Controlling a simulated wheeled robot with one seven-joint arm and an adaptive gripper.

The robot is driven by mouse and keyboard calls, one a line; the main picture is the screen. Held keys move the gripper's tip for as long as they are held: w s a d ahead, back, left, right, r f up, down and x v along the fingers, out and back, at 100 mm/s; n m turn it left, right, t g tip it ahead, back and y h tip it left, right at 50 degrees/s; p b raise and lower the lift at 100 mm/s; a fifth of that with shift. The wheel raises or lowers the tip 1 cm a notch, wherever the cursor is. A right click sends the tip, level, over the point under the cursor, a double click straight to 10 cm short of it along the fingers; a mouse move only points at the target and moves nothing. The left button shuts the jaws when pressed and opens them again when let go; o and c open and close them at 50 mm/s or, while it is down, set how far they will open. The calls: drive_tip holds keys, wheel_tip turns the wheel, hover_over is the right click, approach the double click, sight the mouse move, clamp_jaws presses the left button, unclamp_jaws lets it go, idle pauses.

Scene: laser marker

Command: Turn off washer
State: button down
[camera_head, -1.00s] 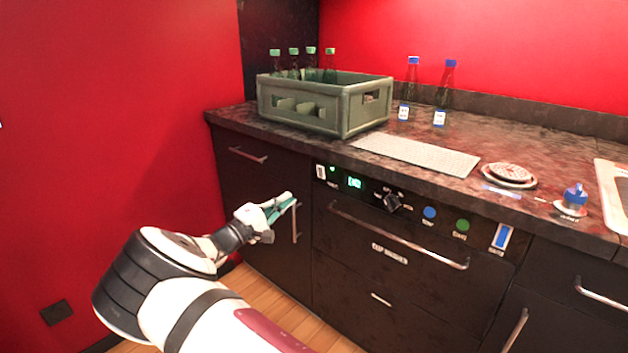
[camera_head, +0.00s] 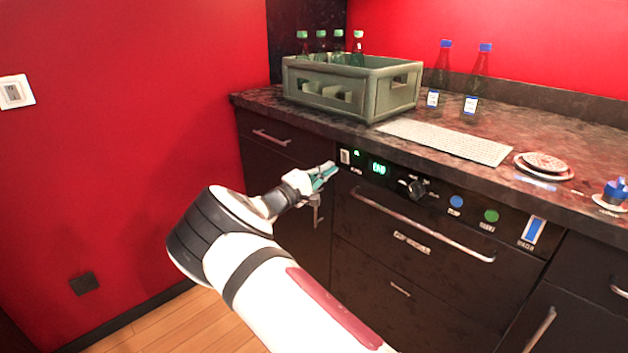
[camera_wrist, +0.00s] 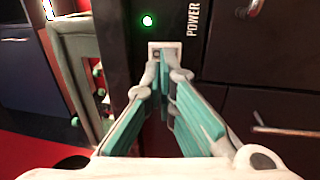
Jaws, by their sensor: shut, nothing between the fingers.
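The washer is the dark built-in unit with a control panel (camera_head: 430,192) under the counter. Its power switch (camera_head: 345,156) is a small pale rocker at the panel's left end. A green light (camera_head: 357,153) beside it is lit, and the green display (camera_head: 379,168) glows. My gripper (camera_head: 331,168) is shut and empty, just left of the switch in the head view. In the wrist view my fingertips (camera_wrist: 160,66) are right at the white-framed switch (camera_wrist: 165,46), next to the word POWER, and cover part of it. I cannot tell whether they touch it. The green light (camera_wrist: 147,21) shows there too.
The panel also has a black knob (camera_head: 411,188), a blue button (camera_head: 456,202) and a green button (camera_head: 491,215). A long handle (camera_head: 425,228) sticks out below. A green crate (camera_head: 372,100) with bottles stands on the counter above. Floor at lower left is clear.

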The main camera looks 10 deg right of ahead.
sight(346, 156)
drive_tip(key=shift+b+x, duration=0.55)
drive_tip(key=shift+x, duration=2.2)
